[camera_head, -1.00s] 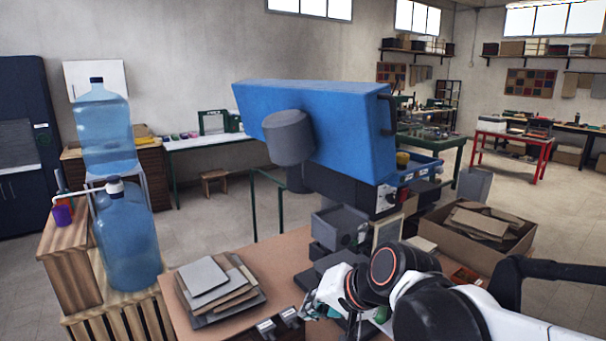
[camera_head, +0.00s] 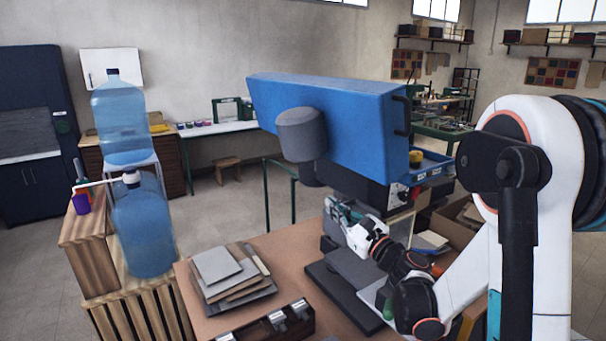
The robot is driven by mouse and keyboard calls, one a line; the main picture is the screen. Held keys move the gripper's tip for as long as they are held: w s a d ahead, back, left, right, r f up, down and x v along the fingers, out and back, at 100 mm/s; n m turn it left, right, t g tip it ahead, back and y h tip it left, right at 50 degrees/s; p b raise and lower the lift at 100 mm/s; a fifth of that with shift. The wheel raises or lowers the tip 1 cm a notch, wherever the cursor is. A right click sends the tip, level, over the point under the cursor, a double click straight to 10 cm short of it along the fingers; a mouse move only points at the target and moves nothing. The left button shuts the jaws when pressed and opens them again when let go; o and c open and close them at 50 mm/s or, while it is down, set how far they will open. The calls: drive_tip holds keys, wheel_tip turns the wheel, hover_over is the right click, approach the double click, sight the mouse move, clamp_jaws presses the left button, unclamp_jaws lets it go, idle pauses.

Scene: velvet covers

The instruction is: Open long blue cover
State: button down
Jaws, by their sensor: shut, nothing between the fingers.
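The long blue cover (camera_head: 345,120) tops the machine in the middle of the view. It looks closed, lying along the machine, with a dark handle (camera_head: 402,115) at its right end and a grey round housing (camera_head: 301,133) on its near side. My gripper (camera_head: 336,212) is below the cover, low in front of the machine's dark body. It looks shut and empty, and it appears apart from the cover. The gripper's fingertips are small and partly lost against the dark machine parts.
Flat boards (camera_head: 230,272) are stacked at the front left of the brown table (camera_head: 290,250). A black case with metal latches (camera_head: 268,322) lies in front of them. Large water bottles (camera_head: 143,225) stand at the left. A cardboard box (camera_head: 455,217) is behind my arm at the right.

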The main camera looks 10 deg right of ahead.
drive_tip(key=w+a+r, duration=0.3)
drive_tip(key=w+r, duration=0.3)
drive_tip(key=w, duration=0.3)
drive_tip(key=shift+a+r+m, duration=0.2)
drive_tip(key=shift+a+m, duration=0.15)
drive_tip(key=shift+m, duration=0.05)
drive_tip(key=shift+s, duration=0.1)
